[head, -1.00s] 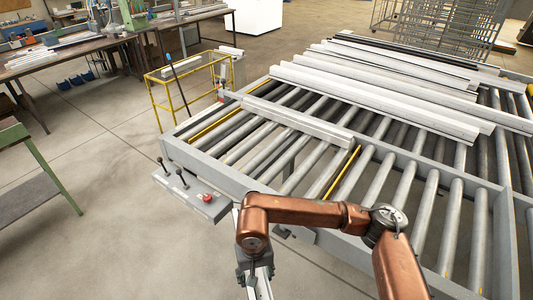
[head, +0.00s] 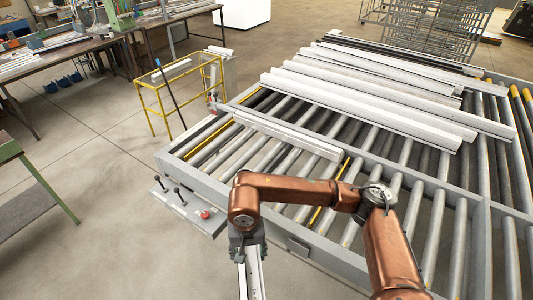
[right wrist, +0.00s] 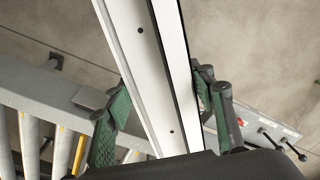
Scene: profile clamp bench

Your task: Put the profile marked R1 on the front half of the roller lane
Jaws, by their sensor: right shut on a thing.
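My right gripper (head: 247,238) is shut on a long pale profile (head: 253,276), which hangs toward the bottom edge in the head view. In the right wrist view the profile (right wrist: 150,60) runs between the green finger pads, above the floor; it has small dark holes. A mark on it is too small to read. The roller lane (head: 275,212) lies just beyond the gripper, with grey rollers and yellow strips. Another short profile (head: 288,135) rests across its rollers. The held profile is in front of the lane frame, not on the rollers. My left gripper is not in view.
Several long white profiles (head: 365,105) lie on the far rollers. A control box (head: 190,208) with levers and a red button sits at the lane's near left corner. A yellow rack (head: 180,92) stands beyond it.

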